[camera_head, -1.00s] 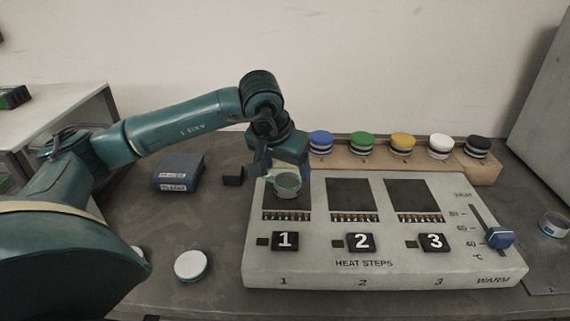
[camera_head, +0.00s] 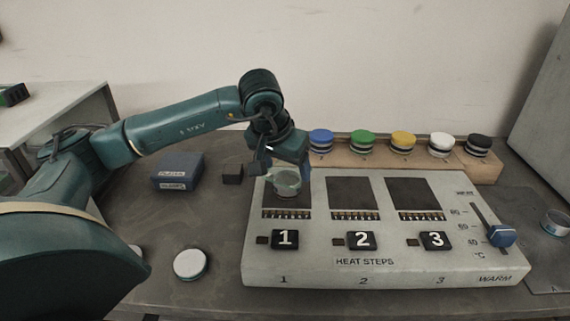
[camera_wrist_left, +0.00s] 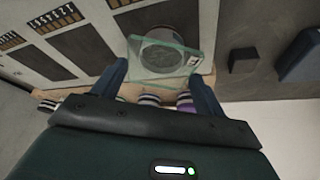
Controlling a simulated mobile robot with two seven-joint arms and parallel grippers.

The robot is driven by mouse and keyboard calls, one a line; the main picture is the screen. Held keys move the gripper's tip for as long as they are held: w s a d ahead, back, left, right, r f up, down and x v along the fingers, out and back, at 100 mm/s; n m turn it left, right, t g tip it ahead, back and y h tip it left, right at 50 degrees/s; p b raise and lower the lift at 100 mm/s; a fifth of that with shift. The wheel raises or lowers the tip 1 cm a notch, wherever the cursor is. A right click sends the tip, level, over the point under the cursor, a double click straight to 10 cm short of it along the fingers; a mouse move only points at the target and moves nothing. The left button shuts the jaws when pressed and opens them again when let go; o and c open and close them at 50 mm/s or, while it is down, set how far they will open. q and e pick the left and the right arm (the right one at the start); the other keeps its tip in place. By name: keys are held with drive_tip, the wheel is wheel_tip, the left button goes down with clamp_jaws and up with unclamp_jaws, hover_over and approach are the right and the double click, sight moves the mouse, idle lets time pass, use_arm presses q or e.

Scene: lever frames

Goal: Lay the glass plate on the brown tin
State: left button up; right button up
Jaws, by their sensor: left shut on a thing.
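My left gripper (camera_head: 288,172) is over heat pad 1 at the left of the heating panel. It is shut on a clear, greenish square glass plate (camera_wrist_left: 142,66), which shows between the fingers in the left wrist view. A round tin (camera_head: 286,188) stands upright on pad 1, right below the gripper. In the wrist view its round top (camera_wrist_left: 162,52) shows through and beyond the glass, with the plate overlapping it. I cannot tell whether plate and tin touch, or whether the tin is brown. My right gripper is not in view.
The heating panel (camera_head: 385,276) has bare pads 2 and 3 and a blue slider (camera_head: 500,236). Behind it, a wooden rack (camera_head: 484,170) holds several colour-lidded jars. A blue box (camera_head: 178,172), small dark block (camera_head: 232,174), white-lidded tin (camera_head: 190,264) and another tin (camera_head: 555,223) stand around.

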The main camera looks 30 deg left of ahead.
use_arm(q)
drive_tip(key=shift+f+b, duration=0.4)
drive_tip(key=shift+b, duration=0.15)
idle(0.9)
drive_tip(key=o, duration=1.1)
drive_tip(key=shift+o, duration=0.2)
drive_tip(key=shift+r, duration=0.1)
drive_tip(key=shift+r+p, duration=2.5)
drive_tip(key=shift+r, duration=0.95)
drive_tip(key=shift+s+f, duration=0.15)
